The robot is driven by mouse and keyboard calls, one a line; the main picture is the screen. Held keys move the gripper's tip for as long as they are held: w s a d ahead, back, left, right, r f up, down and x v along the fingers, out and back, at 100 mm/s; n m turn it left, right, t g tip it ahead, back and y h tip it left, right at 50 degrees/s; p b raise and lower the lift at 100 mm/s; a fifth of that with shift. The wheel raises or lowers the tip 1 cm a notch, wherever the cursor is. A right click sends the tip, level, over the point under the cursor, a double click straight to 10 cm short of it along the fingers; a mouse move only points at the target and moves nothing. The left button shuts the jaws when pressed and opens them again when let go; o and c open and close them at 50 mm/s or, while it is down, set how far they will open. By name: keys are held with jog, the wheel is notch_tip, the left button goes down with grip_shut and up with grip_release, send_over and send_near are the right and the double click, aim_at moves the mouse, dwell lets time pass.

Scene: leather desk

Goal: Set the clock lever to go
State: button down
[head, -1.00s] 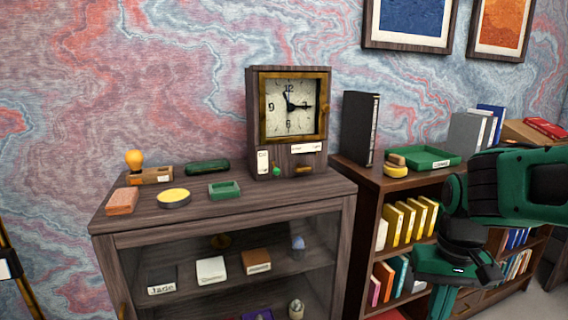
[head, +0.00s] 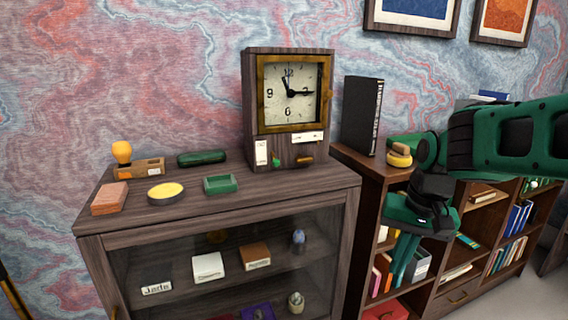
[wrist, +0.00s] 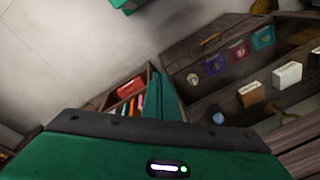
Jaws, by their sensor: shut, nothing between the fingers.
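The clock (head: 289,95) stands upright at the right end of the dark wooden cabinet top, with a brass-framed dial. Below the dial are a white label (head: 262,152), a small green knob (head: 277,163) that may be the lever's end, a second white label (head: 308,137) and a brass piece (head: 305,160). The label wording is too small to read. My gripper (head: 402,265) hangs right of the cabinet, in front of the bookshelf, pointing down, shut and empty. In the wrist view its green fingers (wrist: 160,100) lie together, and the clock is out of that view.
On the cabinet top (head: 243,200) stand a bulb-like item (head: 122,152), a brick (head: 110,198), a yellow-topped disc (head: 166,191), a green tray (head: 220,184) and a dark green case (head: 203,158). A black binder (head: 361,116) stands on the bookshelf (head: 346,152) beside the clock.

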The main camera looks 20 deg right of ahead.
jog(key=w+a+r+m+t+y, duration=0.1)
jog(key=w+r+m+t, duration=0.1)
jog(key=w+r, duration=0.5)
jog(key=w+a+r+m+t+y, duration=0.1)
jog(key=w+a+r+m+t, duration=0.15)
jog(key=w, duration=0.85)
jog(key=m+t+y, duration=0.2)
jog(key=m+y, duration=0.1)
jog(key=m, duration=0.1)
send_near(276, 163)
jog(key=d, duration=0.2)
jog(key=w+d, duration=0.1)
jog(key=shift+d+r+n+g, duration=0.15)
jog(key=shift+d+n+g, duration=0.1)
jog(key=shift+d, duration=0.1)
jog(key=x, duration=1)
jog(key=shift+a, duration=0.1)
jog(key=shift+a+r, duration=0.1)
jog(key=shift+a, duration=0.1)
